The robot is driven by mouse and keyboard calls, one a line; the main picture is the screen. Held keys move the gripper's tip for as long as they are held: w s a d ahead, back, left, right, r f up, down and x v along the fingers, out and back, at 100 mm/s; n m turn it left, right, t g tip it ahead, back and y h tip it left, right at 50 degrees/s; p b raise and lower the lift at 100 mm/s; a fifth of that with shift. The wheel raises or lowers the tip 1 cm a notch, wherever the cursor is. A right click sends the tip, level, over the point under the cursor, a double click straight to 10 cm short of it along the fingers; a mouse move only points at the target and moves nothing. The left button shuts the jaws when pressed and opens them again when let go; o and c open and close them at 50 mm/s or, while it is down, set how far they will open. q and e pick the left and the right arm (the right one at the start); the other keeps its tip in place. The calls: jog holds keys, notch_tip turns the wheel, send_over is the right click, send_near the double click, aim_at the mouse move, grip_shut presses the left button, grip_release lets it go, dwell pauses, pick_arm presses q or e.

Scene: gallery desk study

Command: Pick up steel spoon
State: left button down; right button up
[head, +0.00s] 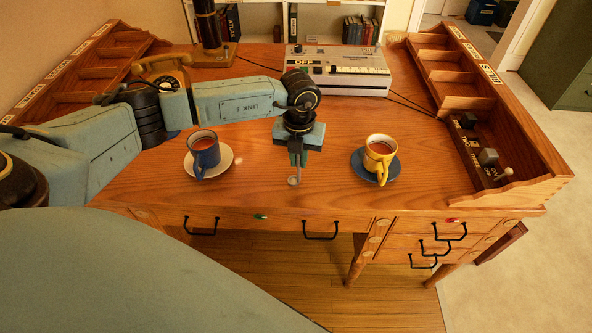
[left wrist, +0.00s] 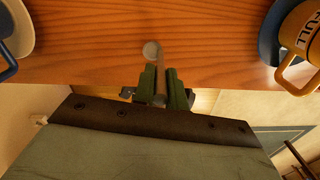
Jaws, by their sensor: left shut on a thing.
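The steel spoon (head: 293,181) is near the front edge of the desk (head: 265,181), between the two cups. My left gripper (head: 298,163) points down at it from above. In the left wrist view the round bowl of the spoon (left wrist: 151,50) shows just beyond the fingertips, and its handle runs back between the fingers. My left gripper (left wrist: 162,72) is shut on the spoon's handle there. The fingers hide part of the handle, and I cannot tell whether the spoon is clear of the wood. My right gripper is in neither view.
A blue cup (head: 206,152) on a white saucer (head: 227,157) stands to the left. A yellow cup (head: 379,156) on a blue saucer (head: 360,165) stands to the right. A grey machine (head: 338,72) and an orange telephone (head: 163,69) are behind. Wooden trays line both sides.

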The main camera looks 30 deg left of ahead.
pick_arm(q)
notch_tip(320, 180, up, 10)
jog(key=shift+r+p, duration=0.1)
jog(key=shift+p, duration=0.2)
dwell(0.6)
